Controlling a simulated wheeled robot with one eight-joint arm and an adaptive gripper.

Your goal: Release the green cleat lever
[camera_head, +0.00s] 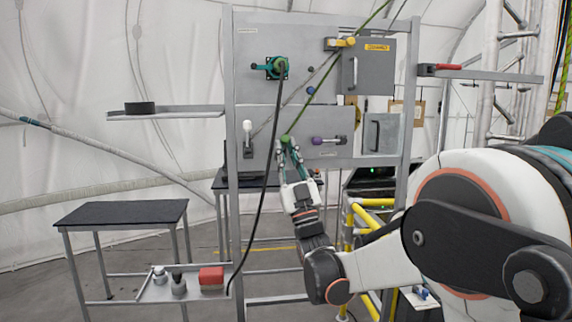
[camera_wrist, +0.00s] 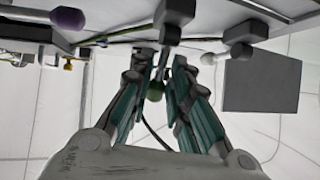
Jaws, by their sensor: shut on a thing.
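The green cleat lever (camera_head: 285,138) is on the lower panel of the rack, beside a green rope. My gripper (camera_head: 288,147) reaches up to it from below, its fingers closed around the lever's end. In the wrist view the green knob (camera_wrist: 155,92) sits between the two teal-padded fingers (camera_wrist: 162,65). The fingers are shut on it and hide part of the lever. The cleat body behind the fingertips is mostly hidden.
A purple lever (camera_head: 317,140) is close on the right and a white lever (camera_head: 247,127) on the left. A black hose (camera_head: 265,190) hangs left of my gripper. Above are a teal valve (camera_head: 276,67) and a yellow lever (camera_head: 348,41). A black-topped table (camera_head: 120,211) stands lower left.

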